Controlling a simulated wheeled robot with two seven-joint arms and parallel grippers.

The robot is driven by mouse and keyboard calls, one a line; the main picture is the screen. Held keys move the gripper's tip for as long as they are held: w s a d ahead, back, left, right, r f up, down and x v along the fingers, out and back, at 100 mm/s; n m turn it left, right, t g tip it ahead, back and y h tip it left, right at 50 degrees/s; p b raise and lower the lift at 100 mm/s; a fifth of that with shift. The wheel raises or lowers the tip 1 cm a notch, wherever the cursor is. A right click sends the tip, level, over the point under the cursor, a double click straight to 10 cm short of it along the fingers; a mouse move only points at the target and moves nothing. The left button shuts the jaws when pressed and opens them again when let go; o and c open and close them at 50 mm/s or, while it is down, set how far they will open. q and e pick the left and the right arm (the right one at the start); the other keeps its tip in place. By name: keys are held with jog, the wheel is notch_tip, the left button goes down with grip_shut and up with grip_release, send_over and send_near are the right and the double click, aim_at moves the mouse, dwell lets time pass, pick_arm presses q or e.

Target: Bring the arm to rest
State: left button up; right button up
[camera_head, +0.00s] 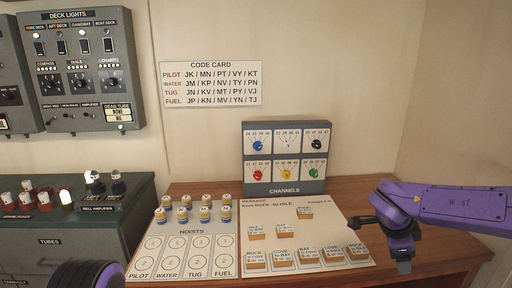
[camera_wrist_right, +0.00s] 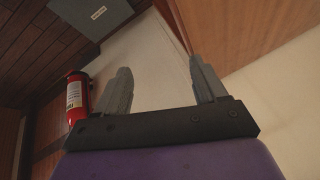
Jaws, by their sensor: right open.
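My right arm (camera_head: 460,205) is purple and reaches in from the right edge of the head view. Its gripper (camera_head: 380,243) hangs over the right side of the wooden desk, beside the right edge of the passage board (camera_head: 345,262). In the right wrist view the two grey fingers of the gripper (camera_wrist_right: 161,86) stand wide apart with nothing between them. A dark and purple part of my left arm (camera_head: 86,276) shows at the bottom left of the head view. The left gripper itself is out of view.
The channels box (camera_head: 286,190) stands at the back of the desk (camera_head: 455,250). Several small pegs stand on the hoists card (camera_head: 180,256). A green-grey console (camera_head: 70,235) is at left. A red fire extinguisher (camera_wrist_right: 77,98) shows in the wrist view. The desk's right end is clear.

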jog(key=s+a+f+n+t+h, duration=0.1)
jog(key=s+f+n+t, duration=0.2)
jog(key=f, duration=0.7)
jog(key=s+f+n+t+h, duration=0.1)
jog(key=s+f+n+t, duration=0.2)
jog(key=f, duration=0.8)
jog(key=s+a+f+n+g+y, duration=0.1)
jog(key=s+f+n, duration=0.3)
jog(key=s, duration=0.8)
jog(key=s+a+f+n+g+y, duration=0.2)
jog(key=s+f+n+g, duration=0.1)
jog(key=s+f, duration=0.6)
jog(key=s+n, duration=0.1)
jog(key=s, duration=0.2)
jog(key=shift+s+a+f+g+y, duration=0.25)
jog(key=shift+s+a+g+y, duration=0.05)
jog(key=shift+y, duration=0.1)
